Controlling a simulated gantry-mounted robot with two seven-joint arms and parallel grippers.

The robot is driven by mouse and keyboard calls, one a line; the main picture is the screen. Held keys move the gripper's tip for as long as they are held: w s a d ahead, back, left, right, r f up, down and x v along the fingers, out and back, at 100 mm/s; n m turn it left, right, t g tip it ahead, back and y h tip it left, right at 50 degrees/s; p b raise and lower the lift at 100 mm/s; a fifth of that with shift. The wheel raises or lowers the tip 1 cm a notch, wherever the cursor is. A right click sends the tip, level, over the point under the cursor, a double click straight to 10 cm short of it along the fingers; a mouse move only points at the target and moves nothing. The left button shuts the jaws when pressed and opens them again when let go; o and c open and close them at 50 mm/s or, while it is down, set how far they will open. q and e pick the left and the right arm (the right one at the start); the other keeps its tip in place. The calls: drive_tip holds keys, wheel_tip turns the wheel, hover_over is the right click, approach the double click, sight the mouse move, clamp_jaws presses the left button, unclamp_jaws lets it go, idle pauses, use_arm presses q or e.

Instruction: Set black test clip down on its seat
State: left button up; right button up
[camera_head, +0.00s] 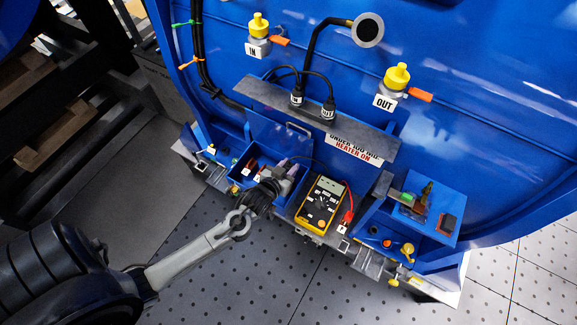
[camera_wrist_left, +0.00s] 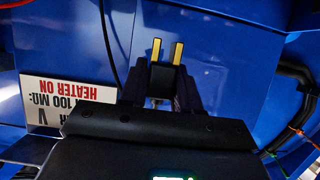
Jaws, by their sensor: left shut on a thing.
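My left gripper (camera_head: 280,180) reaches in from the lower left, over the blue tray left of the yellow meter (camera_head: 322,203). In the left wrist view its dark fingers (camera_wrist_left: 160,80) are closed around a small black piece, which I take to be the black test clip (camera_wrist_left: 160,88). Two brass-coloured strips stick out past it. In the head view the clip is mostly hidden by the gripper. A thin black lead arcs from near the gripper toward the meter. I cannot make out the clip's seat. My right gripper is not in view.
A red clip or lead (camera_head: 348,216) is at the meter's right. A grey shelf (camera_head: 355,132) with two black plugs overhangs behind. A blue bin (camera_head: 432,215) with small parts stands at the right. The warning label (camera_wrist_left: 63,97) shows upside down in the wrist view.

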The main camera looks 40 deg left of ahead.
use_arm(q)
drive_tip(key=shift+r, duration=0.1)
drive_tip(key=shift+f+b, duration=1.2)
drive_tip(key=shift+f, duration=0.9)
drive_tip(key=shift+f+b, duration=0.5)
drive_tip(key=shift+f, duration=0.4)
drive_tip(key=shift+p, duration=0.85)
drive_tip(key=shift+f, duration=0.15)
drive_tip(key=shift+f+b, duration=0.85)
drive_tip(key=shift+f, duration=0.6)
drive_tip(key=o, duration=1.1)
drive_tip(key=shift+r, duration=0.1)
